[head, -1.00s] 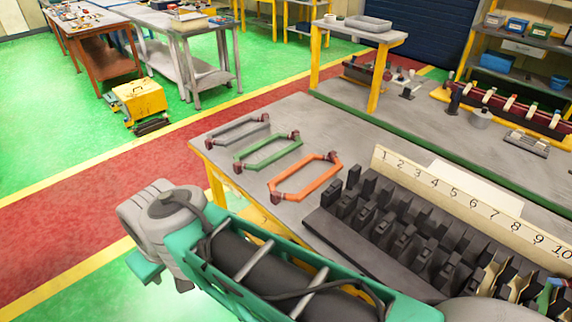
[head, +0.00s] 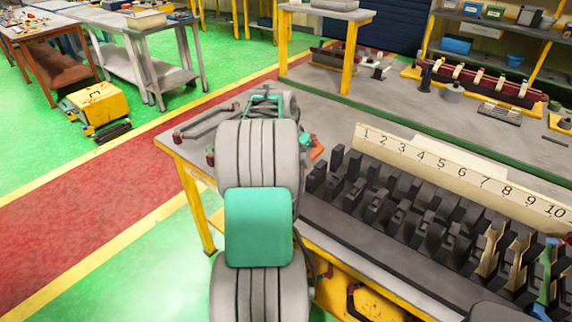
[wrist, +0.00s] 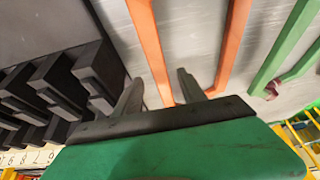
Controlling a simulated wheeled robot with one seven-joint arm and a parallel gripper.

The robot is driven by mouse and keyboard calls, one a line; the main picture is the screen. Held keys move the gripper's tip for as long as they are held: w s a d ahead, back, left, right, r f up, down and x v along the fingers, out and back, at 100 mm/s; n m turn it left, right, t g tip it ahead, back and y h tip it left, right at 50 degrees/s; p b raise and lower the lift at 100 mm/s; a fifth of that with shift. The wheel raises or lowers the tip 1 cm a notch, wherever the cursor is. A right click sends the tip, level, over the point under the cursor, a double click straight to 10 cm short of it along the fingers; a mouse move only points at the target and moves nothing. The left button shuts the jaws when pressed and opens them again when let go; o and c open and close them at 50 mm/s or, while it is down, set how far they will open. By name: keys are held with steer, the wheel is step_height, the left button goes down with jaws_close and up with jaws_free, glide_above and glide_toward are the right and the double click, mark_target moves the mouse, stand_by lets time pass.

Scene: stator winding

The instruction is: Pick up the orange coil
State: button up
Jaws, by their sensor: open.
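The orange coil shows in the wrist view as two long orange bars (wrist: 232,45) lying over the grey table top. In the head view only a small orange piece of it (head: 317,147) shows at the right of my arm; the rest is hidden. My gripper (wrist: 160,77) is open and empty. Its two fingers appear in the wrist view on either side of the left orange bar, which runs between them in the picture. I cannot tell the height gap to the bar. In the head view my arm hides the gripper.
The green coil (wrist: 285,45) lies right of the orange one in the wrist view. The grey coil (head: 205,125) lies at the table's left end. A black slotted block (head: 400,215) with a numbered strip (head: 450,175) stands close by on the right.

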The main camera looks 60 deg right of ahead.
mark_target(301, 164)
steer(key=p+x, duration=0.1)
steer(key=x, duration=0.4)
steer(key=shift+d+f, duration=0.3)
steer(key=shift+d, duration=0.05)
jaws_close()
steer(key=shift+r, duration=0.1)
stand_by(0.9)
